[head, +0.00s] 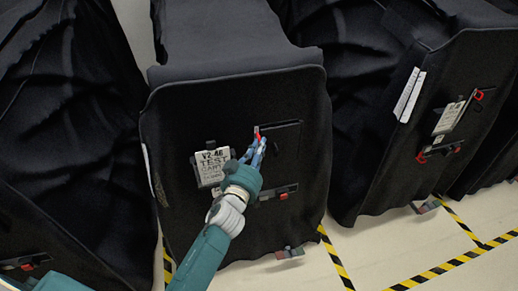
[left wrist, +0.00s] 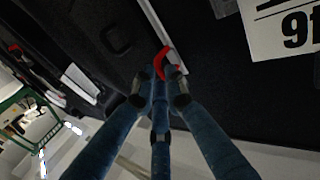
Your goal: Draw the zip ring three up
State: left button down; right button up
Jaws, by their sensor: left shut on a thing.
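The red zip ring (head: 257,134) is on the front of the middle covered cart (head: 290,95), near the left end of a dark panel. In the left wrist view the ring (left wrist: 163,62) lies between my fingertips, beside a pale strip (left wrist: 158,30) on the black cover. My left gripper (head: 258,146) reaches up from below and is shut on the ring; its fingers (left wrist: 161,82) hide part of it. My right gripper is not in view.
A white label card (head: 211,166) hangs left of the gripper. A small red-marked fitting (head: 283,196) sits below right. Other black-covered carts (head: 65,110) stand on both sides. Yellow-black tape (head: 440,268) marks the pale floor at right, where there is free room.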

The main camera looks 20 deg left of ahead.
pick_arm(q)
jog(key=shift+r, duration=0.65)
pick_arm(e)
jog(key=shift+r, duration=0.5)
pick_arm(q)
jog(key=c, duration=1.7)
grip_release()
jog(key=shift+f, duration=0.1)
jog(key=s, duration=1.2)
